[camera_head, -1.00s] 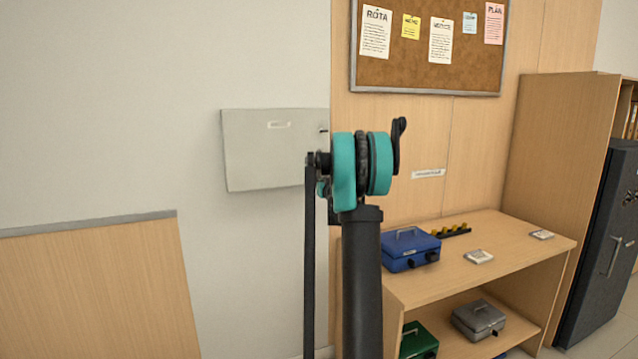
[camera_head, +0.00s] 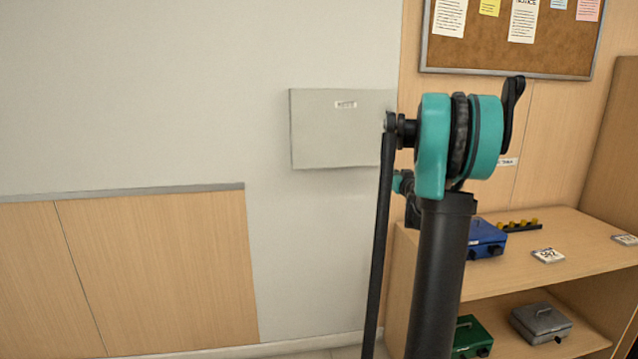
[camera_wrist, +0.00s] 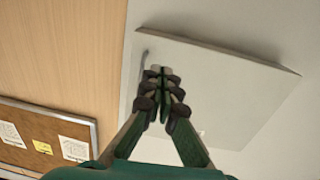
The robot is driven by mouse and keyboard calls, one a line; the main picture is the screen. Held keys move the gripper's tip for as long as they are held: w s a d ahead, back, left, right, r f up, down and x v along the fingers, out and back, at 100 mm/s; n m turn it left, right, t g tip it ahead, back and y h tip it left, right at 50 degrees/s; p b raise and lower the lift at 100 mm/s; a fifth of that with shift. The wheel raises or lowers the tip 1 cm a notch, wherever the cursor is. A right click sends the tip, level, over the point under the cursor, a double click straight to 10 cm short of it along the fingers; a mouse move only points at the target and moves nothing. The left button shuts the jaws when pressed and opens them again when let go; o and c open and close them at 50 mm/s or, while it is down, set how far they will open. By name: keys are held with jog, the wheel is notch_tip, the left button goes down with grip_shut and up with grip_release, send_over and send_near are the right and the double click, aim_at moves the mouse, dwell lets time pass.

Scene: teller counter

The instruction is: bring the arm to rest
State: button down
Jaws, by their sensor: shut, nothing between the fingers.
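My gripper (camera_wrist: 160,75) shows in the wrist view with its dark fingertips together and nothing between them. Past the fingertips is a pale grey wall box (camera_wrist: 215,85), seen at a tilt; whether the fingers touch it I cannot tell. In the head view my arm, black and teal, stands upright right of the middle. The same wall box (camera_head: 340,130) hangs on the wall just left of the arm, its right edge by the arm. My gripper cannot be made out in the head view.
A wooden shelf unit (camera_head: 590,255) stands at the right with a blue cash box (camera_head: 485,240) on top and a green box (camera_head: 470,338) and a grey box (camera_head: 541,322) below. A corkboard (camera_head: 515,50) hangs above. The wall at left is clear.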

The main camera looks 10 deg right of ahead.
jog(key=s+a+f+n+g+y, duration=0.1)
jog(key=s+a+f+g+y, duration=0.1)
jog(key=s+a+f, duration=0.35)
jog(key=s+a+f+n+g+y, duration=0.1)
jog(key=s+a+f+g+y, duration=0.15)
jog(key=s+a, duration=0.55)
jog(key=s+a+f+n+g+y, duration=0.15)
jog(key=s+a+f, duration=0.25)
jog(key=a, duration=0.5)
jog(key=s+f+m+g+h, duration=0.1)
jog(key=s+f+g, duration=0.1)
jog(key=s+f, duration=0.3)
jog(key=s+f+m+g+h, duration=0.1)
jog(key=s+f, duration=0.5)
jog(key=s, duration=0.7)
jog(key=s+f+m+g+h, duration=0.1)
jog(key=s+f+g+h, duration=0.2)
jog(key=s+f, duration=0.3)
jog(key=s+g, duration=0.1)
jog(key=s, duration=0.2)
jog(key=shift+g, duration=0.4)
